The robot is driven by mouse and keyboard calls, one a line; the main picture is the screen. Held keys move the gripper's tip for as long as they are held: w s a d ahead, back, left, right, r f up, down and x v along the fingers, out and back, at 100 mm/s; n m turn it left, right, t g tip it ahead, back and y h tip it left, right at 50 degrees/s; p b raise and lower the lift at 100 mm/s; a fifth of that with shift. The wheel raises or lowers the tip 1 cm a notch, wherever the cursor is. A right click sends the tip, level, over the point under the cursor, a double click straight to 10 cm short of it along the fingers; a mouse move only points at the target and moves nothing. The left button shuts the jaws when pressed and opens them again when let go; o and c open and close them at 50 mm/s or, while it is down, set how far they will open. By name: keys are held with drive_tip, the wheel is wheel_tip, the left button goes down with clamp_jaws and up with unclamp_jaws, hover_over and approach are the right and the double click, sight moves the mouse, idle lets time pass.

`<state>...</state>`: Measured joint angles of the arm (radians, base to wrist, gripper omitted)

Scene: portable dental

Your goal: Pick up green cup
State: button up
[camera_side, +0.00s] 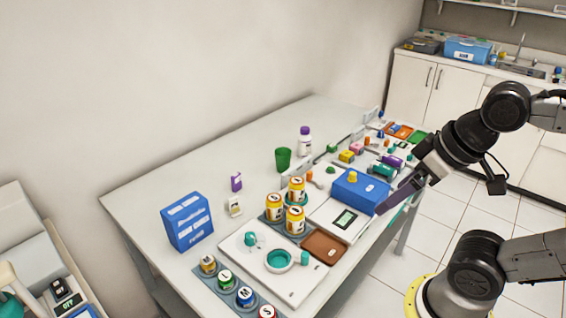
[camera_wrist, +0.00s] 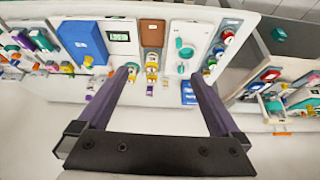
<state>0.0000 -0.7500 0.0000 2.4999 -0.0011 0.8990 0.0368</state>
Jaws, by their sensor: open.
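The green cup (camera_side: 283,159) stands upright on the white table towards the wall, behind the yellow jars and left of the purple-capped white bottle. My gripper (camera_side: 384,204) is in the air near the table's right edge, by the blue box, well apart from the cup. In the wrist view my gripper (camera_wrist: 164,72) shows two dark fingers spread wide with nothing between them in their grip. A small green patch (camera_wrist: 132,70) beside the left fingertip looks like the cup, mostly hidden by that finger.
Yellow jars (camera_side: 274,206) stand in front of the cup. The purple-capped bottle (camera_side: 304,142) is close on its right. A blue box (camera_side: 360,193) and white tray (camera_side: 265,276) line the front. The table (camera_side: 200,170) is clear to the cup's left and behind it.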

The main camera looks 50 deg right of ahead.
drive_tip(key=w+d+r+m+t+h, duration=0.1)
drive_tip(key=w+d+r+m+t, duration=0.15)
drive_tip(key=w+r, duration=0.8)
drive_tip(key=m+g+h, duration=0.2)
drive_tip(key=m+g, duration=0.3)
drive_tip(key=m, duration=0.1)
hover_over(283, 154)
drive_tip(key=s+a, duration=0.3)
drive_tip(key=shift+n, duration=0.25)
wheel_tip(283, 154, down, 27)
drive_tip(key=shift+s+a+r, duration=0.15)
drive_tip(key=shift+r, duration=0.05)
drive_tip(key=shift+x, duration=3.3)
drive_tip(key=shift+a, duration=0.1)
